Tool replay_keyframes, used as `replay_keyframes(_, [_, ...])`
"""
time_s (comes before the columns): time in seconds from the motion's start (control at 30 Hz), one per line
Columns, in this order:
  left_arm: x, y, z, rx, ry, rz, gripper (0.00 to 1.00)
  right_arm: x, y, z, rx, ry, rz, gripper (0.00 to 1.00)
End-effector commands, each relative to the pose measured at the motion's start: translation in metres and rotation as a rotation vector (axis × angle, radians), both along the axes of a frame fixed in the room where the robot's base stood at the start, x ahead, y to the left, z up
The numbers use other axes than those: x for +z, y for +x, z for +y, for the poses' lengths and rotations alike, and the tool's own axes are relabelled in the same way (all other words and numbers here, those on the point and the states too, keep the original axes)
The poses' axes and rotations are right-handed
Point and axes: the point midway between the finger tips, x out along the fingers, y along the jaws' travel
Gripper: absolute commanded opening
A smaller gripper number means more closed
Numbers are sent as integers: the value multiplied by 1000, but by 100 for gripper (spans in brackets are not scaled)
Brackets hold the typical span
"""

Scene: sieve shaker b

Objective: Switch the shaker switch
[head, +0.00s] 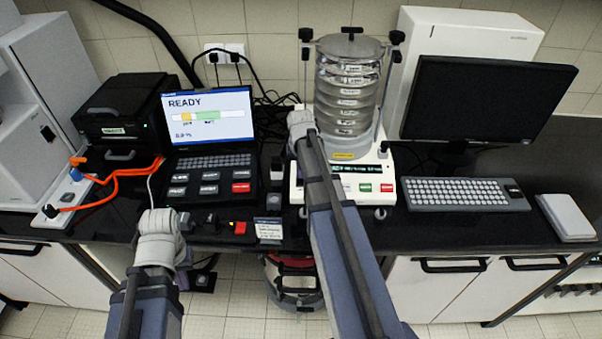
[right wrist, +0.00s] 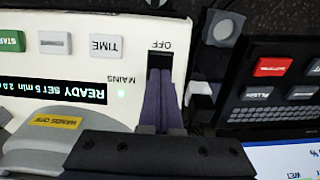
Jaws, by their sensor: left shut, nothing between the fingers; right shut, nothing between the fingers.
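The sieve shaker (head: 296,190) stands at the back middle of the bench with a clear sieve stack on it. The right wrist view shows its panel upside down. There the dark mains switch (right wrist: 160,55) sits between the OFF and MAINS labels, beside a lit green lamp. The display (right wrist: 60,95) reads READY. My right gripper (right wrist: 159,80) is shut and empty, its tips at the switch and overlapping it. I cannot tell whether they press it. In the head view my right forearm hides the switch and those fingers. My left wrist (head: 160,235) is at the bench's front left; its fingers are hard to make out.
A laptop (head: 208,115) reading READY stands left of the shaker. A monitor (head: 480,98) and keyboard (head: 465,193) stand right. Orange cables (head: 115,177) run at the left. A small control box (head: 238,228) lies near the front edge.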

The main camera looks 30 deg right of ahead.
Motion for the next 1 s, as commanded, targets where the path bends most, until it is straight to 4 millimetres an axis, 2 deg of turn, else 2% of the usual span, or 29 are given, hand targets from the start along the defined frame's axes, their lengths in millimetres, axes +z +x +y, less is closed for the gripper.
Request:
replay_keyframes(0.17, [2,0,0,0,0,0,0,2,0,0,0,-1,-1,0])
replay_keyframes(0.37, [14,0,0,-1,0,0,0,14,-1,1,1,-1,-1,0])
replay_keyframes(0.57, [39,0,0,0,0,0,0,39,-2,3,2,-1,-1,0])
replay_keyframes(1.0, [107,0,0,14,-3,-1,0,107,-7,7,2,-1,-1,0])
